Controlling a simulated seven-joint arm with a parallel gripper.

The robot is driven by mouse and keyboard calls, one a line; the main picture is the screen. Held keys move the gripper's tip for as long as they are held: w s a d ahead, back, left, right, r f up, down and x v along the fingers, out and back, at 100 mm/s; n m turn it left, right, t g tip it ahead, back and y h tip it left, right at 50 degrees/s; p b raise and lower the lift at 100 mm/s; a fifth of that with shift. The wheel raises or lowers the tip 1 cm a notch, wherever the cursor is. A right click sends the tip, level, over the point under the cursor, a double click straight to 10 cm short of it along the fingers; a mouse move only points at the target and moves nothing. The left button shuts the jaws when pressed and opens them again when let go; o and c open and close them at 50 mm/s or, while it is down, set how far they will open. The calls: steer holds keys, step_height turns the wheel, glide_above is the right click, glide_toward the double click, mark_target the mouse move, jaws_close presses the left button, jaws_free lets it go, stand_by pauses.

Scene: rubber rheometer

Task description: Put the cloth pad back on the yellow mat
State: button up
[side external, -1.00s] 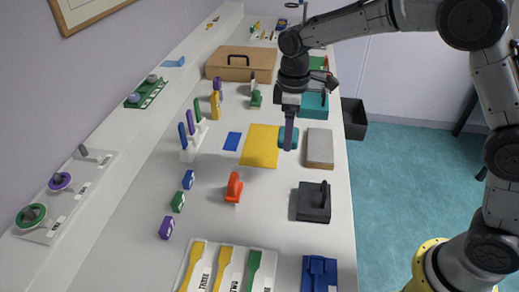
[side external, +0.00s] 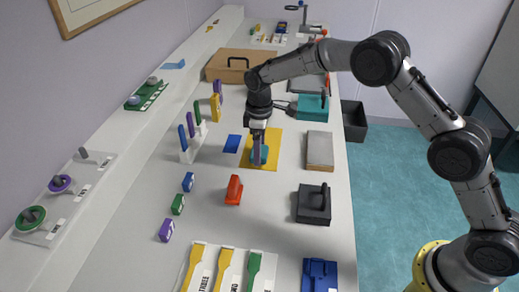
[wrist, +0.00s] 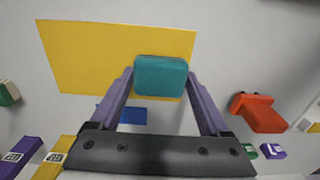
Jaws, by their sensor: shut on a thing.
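The teal cloth pad (side external: 264,154) is between the fingers of my gripper (side external: 257,161), which is shut on it. In the side view the pad appears over the yellow mat (side external: 272,138), toward its near half. In the wrist view, the pad (wrist: 160,76) is between my gripper's fingertips (wrist: 160,78) and overlaps the lower right part of the yellow mat (wrist: 85,60). I cannot tell whether the pad touches the mat or hangs just above it.
A flat blue piece (side external: 232,144) lies left of the mat. A grey-topped block (side external: 319,150) is on its right. An orange-red handled piece (side external: 234,189) stands nearer the camera, and a black block with a handle (side external: 314,203) is at front right.

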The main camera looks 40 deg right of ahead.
steer(key=shift+f, duration=0.35)
steer(key=o, duration=1.2)
steer(key=shift+c, duration=0.2)
